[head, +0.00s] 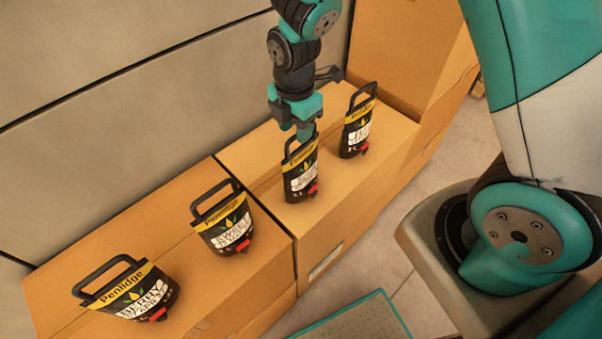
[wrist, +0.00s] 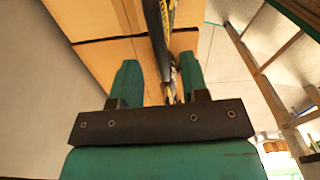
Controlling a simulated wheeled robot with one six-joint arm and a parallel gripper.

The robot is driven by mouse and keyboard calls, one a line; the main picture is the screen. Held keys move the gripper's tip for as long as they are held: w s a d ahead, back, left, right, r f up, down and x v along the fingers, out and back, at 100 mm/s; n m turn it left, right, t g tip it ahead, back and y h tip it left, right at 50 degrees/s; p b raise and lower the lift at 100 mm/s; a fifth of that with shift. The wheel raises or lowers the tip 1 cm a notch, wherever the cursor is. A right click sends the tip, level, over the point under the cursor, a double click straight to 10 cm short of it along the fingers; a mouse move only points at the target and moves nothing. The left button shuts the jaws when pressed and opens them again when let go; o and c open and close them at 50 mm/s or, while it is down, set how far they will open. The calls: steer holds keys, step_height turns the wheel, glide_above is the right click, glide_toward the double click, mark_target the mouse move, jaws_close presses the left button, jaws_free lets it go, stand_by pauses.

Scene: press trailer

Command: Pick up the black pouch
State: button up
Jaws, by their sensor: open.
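Several black pouches with yellow "Penlidge" bands, black loop handles and red spouts stand on cardboard boxes. My gripper (head: 304,132) is pointing down at the top of one black pouch (head: 301,180), by its handle. In the wrist view my open gripper (wrist: 160,80) has a finger on each side of a thin, edge-on pouch (wrist: 158,28). I cannot tell whether the fingers touch it. Another pouch (head: 357,130) stands to the right, and two more, a pouch (head: 226,225) and a pouch (head: 140,295), stand to the left.
The pouches stand on two adjoining cardboard boxes, a right box (head: 385,147) and a left box (head: 105,245). A taller box (head: 405,45) rises behind on the right. A panelled wall (head: 110,120) runs along the back left. Tiled floor (head: 420,290) shows in front.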

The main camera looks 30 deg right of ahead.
steer(key=p, duration=0.1)
glide_above(299, 167)
steer(key=w, duration=0.1)
steer(key=shift+f, duration=2.6)
jaws_close()
steer(key=shift+w+r, duration=0.1)
steer(key=shift+w, duration=0.05)
